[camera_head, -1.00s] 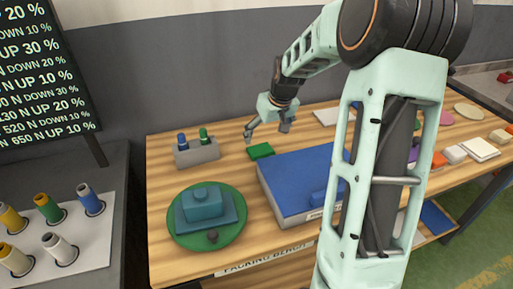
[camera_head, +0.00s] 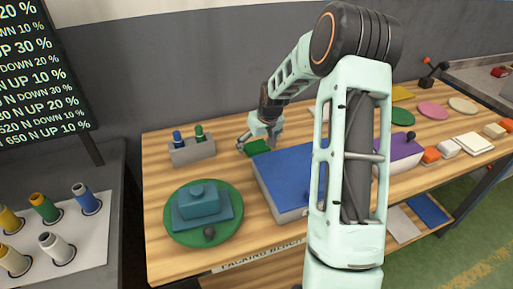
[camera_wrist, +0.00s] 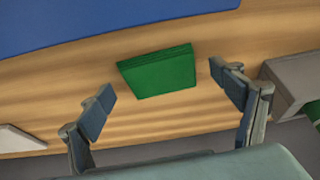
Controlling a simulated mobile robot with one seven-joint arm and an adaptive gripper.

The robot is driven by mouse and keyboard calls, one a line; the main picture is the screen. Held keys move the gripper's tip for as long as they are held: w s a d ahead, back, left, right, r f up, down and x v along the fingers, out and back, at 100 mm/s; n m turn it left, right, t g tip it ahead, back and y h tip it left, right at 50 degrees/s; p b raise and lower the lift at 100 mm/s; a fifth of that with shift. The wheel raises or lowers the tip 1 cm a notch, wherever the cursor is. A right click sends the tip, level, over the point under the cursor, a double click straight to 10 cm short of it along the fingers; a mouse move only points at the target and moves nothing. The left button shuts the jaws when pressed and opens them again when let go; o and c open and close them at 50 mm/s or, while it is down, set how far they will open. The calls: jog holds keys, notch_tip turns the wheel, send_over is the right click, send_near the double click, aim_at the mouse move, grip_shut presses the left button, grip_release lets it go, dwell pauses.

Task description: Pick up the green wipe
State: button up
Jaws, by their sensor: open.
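The green wipe (camera_head: 257,147) is a small folded green pad lying on the wooden bench, behind the blue-topped box (camera_head: 292,172). In the wrist view the green wipe (camera_wrist: 157,71) lies flat ahead of the fingertips, roughly centred between them. My gripper (camera_head: 258,140) is low over the bench right at the wipe and partly covers it in the head view. In the wrist view my gripper (camera_wrist: 165,98) is open, its two fingers wide apart, with nothing between the pads.
A grey holder (camera_head: 192,151) with a blue and a green bottle stands left of the wipe. A green round turntable (camera_head: 180,237) carries a teal block at front left. A purple box (camera_head: 400,152) and several small blocks lie to the right.

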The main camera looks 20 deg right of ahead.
aim_at(256, 144)
jog(key=shift+c, duration=0.3)
jog(key=c, duration=1)
jog(key=shift+r, duration=0.15)
jog(key=shift+r, duration=0.25)
notch_tip(256, 144, up, 2)
jog(key=shift+d+r, duration=0.1)
jog(key=shift+r, duration=0.1)
jog(key=s+r, duration=0.3)
jog(key=s, duration=0.1)
jog(key=s+a+r, duration=0.1)
jog(key=s+r, duration=0.2)
jog(key=s, duration=0.2)
jog(key=s+a+r, duration=0.1)
jog(key=s+r, duration=0.2)
jog(key=s, duration=0.2)
jog(key=shift+a+r+b, duration=0.15)
jog(key=shift+r+b, duration=0.15)
jog(key=shift+r, duration=0.1)
